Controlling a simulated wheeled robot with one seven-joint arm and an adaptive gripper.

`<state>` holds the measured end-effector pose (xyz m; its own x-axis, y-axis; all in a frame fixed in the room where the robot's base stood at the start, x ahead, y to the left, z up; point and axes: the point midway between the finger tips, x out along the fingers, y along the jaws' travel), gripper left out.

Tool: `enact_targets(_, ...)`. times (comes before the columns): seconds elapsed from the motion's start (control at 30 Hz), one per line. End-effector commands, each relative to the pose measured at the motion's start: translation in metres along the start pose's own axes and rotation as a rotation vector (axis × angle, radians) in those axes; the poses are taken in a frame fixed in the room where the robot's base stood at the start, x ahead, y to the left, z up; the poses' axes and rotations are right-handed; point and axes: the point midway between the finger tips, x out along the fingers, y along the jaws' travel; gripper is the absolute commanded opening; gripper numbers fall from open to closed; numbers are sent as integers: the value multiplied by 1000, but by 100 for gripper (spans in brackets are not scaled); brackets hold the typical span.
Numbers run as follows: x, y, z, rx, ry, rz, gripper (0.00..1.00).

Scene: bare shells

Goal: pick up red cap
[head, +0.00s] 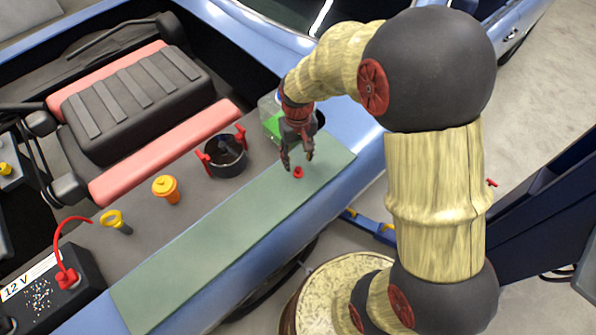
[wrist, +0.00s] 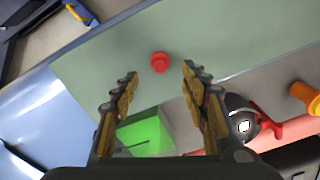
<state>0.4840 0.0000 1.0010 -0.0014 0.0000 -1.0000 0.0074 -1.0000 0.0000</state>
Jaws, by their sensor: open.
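The red cap (head: 298,172) is small and sits on the green mat (head: 215,240) along the car's edge. In the wrist view the red cap (wrist: 160,62) lies ahead of the fingertips, about midway between them. My gripper (head: 297,163) is open and empty, with its fingers pointing down close to the cap in the head view. In the wrist view both fingers of my gripper (wrist: 159,72) are spread apart and do not touch the cap.
A clear container with green contents (head: 272,122) stands close behind my gripper. A black pot with red clips (head: 226,155), an orange-yellow cap (head: 166,189), a yellow-handled piece (head: 114,221) and a 12 V battery (head: 58,290) stand leftward. The mat's left part is clear.

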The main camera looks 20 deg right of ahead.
Motion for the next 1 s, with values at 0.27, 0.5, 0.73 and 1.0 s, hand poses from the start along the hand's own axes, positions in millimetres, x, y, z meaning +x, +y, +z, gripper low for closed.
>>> enact_targets(0.27, 26, -1, 3, 0, -3, 0, 45)
enact_targets(0.5, 56, -1, 4, 0, 0, 0, 45)
enact_targets(0.73, 57, -1, 3, 0, 1, 0, 45)
enact_targets(1.0, 57, -1, 3, 0, 1, 0, 30)
